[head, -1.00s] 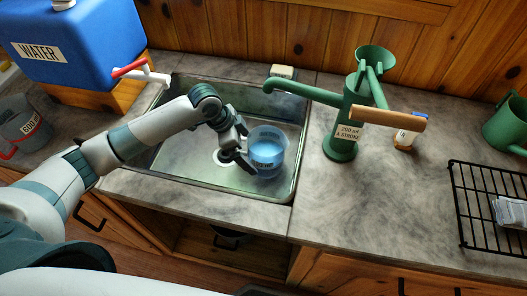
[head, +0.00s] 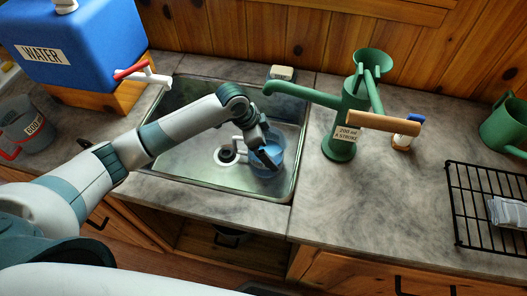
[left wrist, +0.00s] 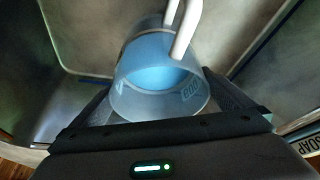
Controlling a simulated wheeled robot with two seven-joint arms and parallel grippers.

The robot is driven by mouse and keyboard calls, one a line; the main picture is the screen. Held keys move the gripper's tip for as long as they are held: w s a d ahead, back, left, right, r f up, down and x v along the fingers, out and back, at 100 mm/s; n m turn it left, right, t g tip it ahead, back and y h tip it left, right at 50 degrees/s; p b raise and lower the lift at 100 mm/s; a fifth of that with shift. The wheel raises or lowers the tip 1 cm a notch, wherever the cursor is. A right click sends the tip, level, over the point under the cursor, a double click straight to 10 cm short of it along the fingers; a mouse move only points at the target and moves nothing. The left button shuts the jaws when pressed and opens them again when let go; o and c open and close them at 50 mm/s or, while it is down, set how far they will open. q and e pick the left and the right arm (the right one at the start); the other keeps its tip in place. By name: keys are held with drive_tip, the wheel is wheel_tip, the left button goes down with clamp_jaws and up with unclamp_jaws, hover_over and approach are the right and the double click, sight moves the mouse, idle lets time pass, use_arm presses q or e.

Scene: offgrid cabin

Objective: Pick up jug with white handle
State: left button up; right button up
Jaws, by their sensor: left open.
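The jug with the white handle (head: 276,146) is a clear cup holding blue liquid, standing in the steel sink. Its white handle (head: 238,140) shows on its left side. My left gripper (head: 264,158) is over the jug and covers part of it. In the left wrist view the jug (left wrist: 158,100) lies between the two spread fingers, with its handle (left wrist: 187,28) at the top. The gripper is open; whether a finger touches the jug I cannot tell. My right gripper is not in view.
The sink rim (head: 228,198) surrounds the jug. A green hand pump (head: 340,148) stands to the right, its spout reaching over the sink. A blue water container (head: 85,50) with a tap is at the left, near a red-handled jug (head: 30,128). A black rack (head: 465,205) is at the right.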

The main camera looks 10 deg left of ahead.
use_arm(q)
drive_tip(key=shift+f, duration=0.55)
drive_tip(key=shift+r, duration=0.1)
drive_tip(key=c, duration=1.6)
